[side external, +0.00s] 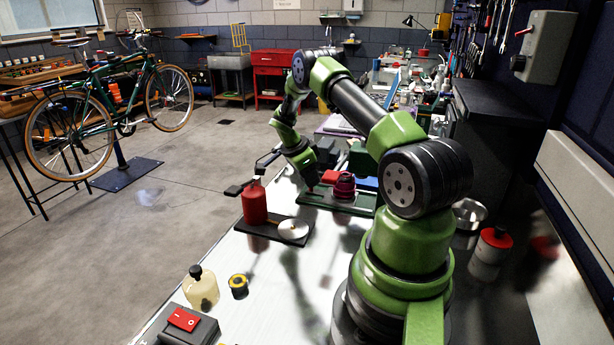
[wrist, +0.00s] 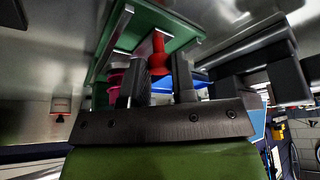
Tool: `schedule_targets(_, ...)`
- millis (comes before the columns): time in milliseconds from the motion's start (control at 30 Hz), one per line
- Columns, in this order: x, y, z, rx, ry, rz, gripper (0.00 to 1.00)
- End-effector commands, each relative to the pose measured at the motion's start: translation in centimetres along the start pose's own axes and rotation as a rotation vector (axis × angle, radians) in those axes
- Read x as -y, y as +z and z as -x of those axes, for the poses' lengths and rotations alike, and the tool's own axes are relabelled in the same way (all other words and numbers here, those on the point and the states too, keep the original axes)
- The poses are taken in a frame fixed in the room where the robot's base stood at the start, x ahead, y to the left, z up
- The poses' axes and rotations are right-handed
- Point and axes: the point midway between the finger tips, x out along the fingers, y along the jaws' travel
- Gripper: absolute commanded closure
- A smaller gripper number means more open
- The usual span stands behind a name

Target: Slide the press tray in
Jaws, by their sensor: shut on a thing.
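The press tray looks to be the flat green plate (side external: 338,202) on the bench, though I cannot tell the sliding part from a fixed base. In the wrist view the green plate (wrist: 183,24) has pale metal strips along its edges. A red knob (wrist: 158,42) stands on it. My gripper (wrist: 160,75) is shut on this knob, one dark finger on each side. In the side external view my gripper (side external: 314,187) is low at the plate's left end, and the arm hides part of it. A magenta round part (side external: 344,184) sits on the plate and shows beside the left finger (wrist: 115,82).
A red block (side external: 329,177) and a blue thing (side external: 367,183) are close to the plate. Nearer stand a red bottle (side external: 254,203) and a silver disc (side external: 293,229) on a dark board. A cream bottle (side external: 201,289) and a red switch box (side external: 186,322) are in front. The bench middle is clear.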

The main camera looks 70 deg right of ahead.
Motion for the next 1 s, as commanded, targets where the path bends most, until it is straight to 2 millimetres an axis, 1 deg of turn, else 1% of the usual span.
schedule_targets(100,-1.1,-1.3,-0.5,-0.006,0.002,-0.001,1.00)
schedule_targets(300,-2.7,-2.8,-1.1,-0.003,-0.003,0.002,1.00)
schedule_targets(667,-3.2,-3.1,-1.3,-0.003,0.005,-0.003,1.00)
schedule_targets(700,-3.2,-3.1,-1.3,-0.003,0.006,-0.003,0.70)
schedule_targets(800,-3.2,-3.1,-1.3,-0.003,0.006,-0.003,0.49)
schedule_targets(1000,-3.2,-3.0,-1.2,-0.001,0.003,-0.001,0.49)
